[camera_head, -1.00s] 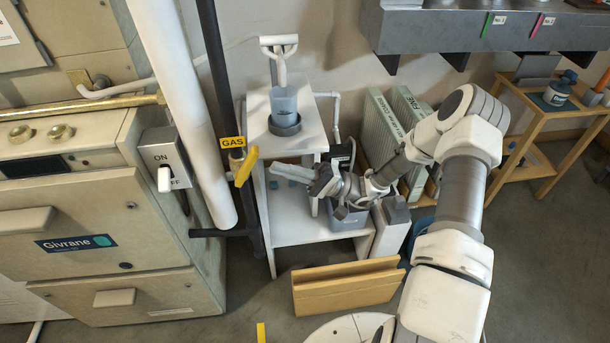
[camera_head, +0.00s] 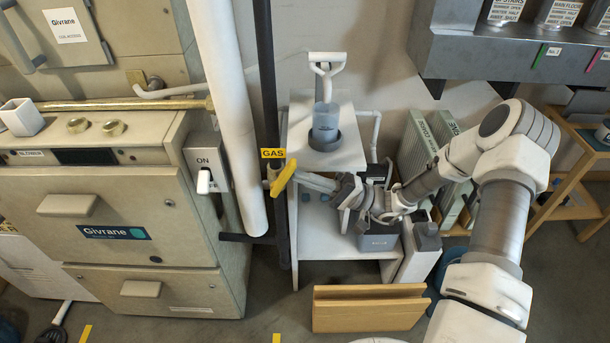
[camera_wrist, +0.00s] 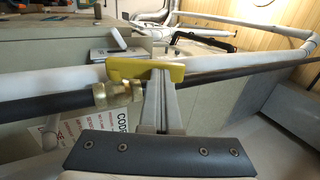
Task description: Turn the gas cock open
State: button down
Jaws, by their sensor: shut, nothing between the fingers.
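The gas cock's yellow lever (camera_head: 283,178) is on the dark vertical pipe, just below the yellow GAS tag (camera_head: 272,153). In the head view it slants from upper right to lower left. In the wrist view the lever (camera_wrist: 147,70) lies across the picture, beside the brass valve body (camera_wrist: 118,93). My gripper (camera_head: 300,179) is shut and empty, its tips right at the lever's right side. In the wrist view the fingers (camera_wrist: 160,85) overlap the lever's middle; whether they touch it I cannot tell. The lever hides part of the valve in the head view.
A thick white pipe (camera_head: 228,110) and the furnace (camera_head: 130,225) with its ON/OFF switch (camera_head: 204,178) stand left of the cock. A white stand (camera_head: 345,160) holding a grey cup with a white-handled tool is just behind my gripper.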

aim_at(294, 169)
jog(key=a+r+h+p, duration=0.1)
jog(key=h+p, duration=0.1)
jog(key=a+r+h+p, duration=0.1)
jog(key=h+p, duration=0.1)
jog(key=p, duration=0.1)
jog(key=shift+a+r, duration=0.1)
jog(key=shift+r, duration=0.1)
jog(key=shift+a, duration=0.15)
dwell(0.6)
jog(key=shift+d, duration=0.3)
jog(key=d, duration=1.3)
jog(key=shift+s+d+p, duration=0.2)
jog(key=shift+d+p, duration=0.1)
jog(key=shift+p, duration=0.05)
